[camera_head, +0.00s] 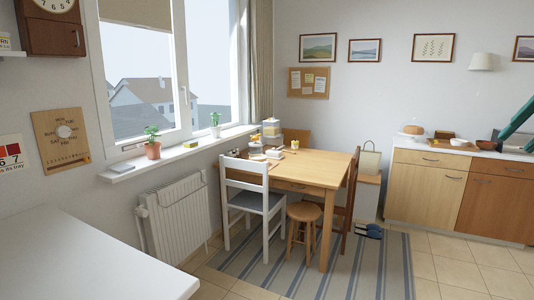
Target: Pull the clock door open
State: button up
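A brown wooden wall clock (24,34) hangs at the top left, cut off by the top edge of the picture. Its pale round dial shows only in its lower part. Below the dial, the clock's front panel or door (55,38) looks flush with the case, with a small pale handle (78,38) near its right side. Hinges cannot be made out. My gripper is not in view, so its distance from the clock does not show.
A white worktop (90,260) fills the lower left below the clock. A radiator (175,220), white chair (250,200) and wooden table (315,172) stand beyond. Striped rug and tiled floor are open at front right.

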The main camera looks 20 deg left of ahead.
aim_at(46, 37)
jog(key=i+u, duration=0.3)
jog(key=i, duration=0.25)
jog(key=i+u, duration=0.35)
jog(key=i, duration=0.15)
jog(key=i+l+u, duration=0.3)
jog(key=i, duration=0.2)
jog(key=i+j+u, duration=0.15)
jog(key=i+u, duration=0.75)
jog(key=i, duration=0.15)
